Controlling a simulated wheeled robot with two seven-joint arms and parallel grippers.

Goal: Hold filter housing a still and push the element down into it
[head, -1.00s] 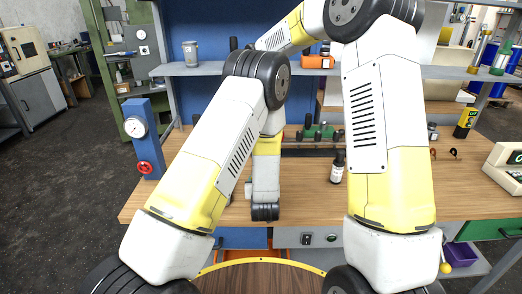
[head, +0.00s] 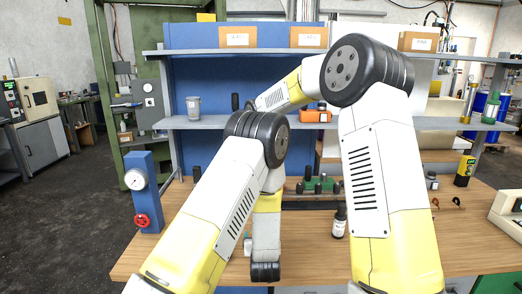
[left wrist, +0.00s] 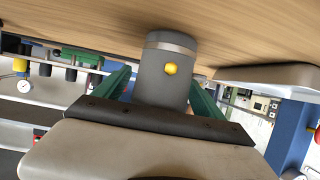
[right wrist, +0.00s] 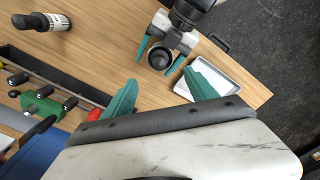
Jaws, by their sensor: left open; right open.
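Filter housing a, as I take it, is a grey cylinder with a lighter band and a yellow knob (left wrist: 168,85) in the left wrist view. My left gripper (left wrist: 159,78) is open, with its green fingers on either side of the housing; contact is unclear. From above, the right wrist view shows the housing's round dark mouth (right wrist: 160,58) between the left fingers. My right gripper (right wrist: 162,78) is open and empty, with nothing between its fingers. I cannot make out the element for certain.
A white tray (right wrist: 222,82) lies beside the housing near the table edge. A dark bottle (head: 339,222) and a rack with several black-topped pieces (right wrist: 40,104) stand on the wooden table (head: 420,250). A blue gauge post (head: 146,190) stands at the left.

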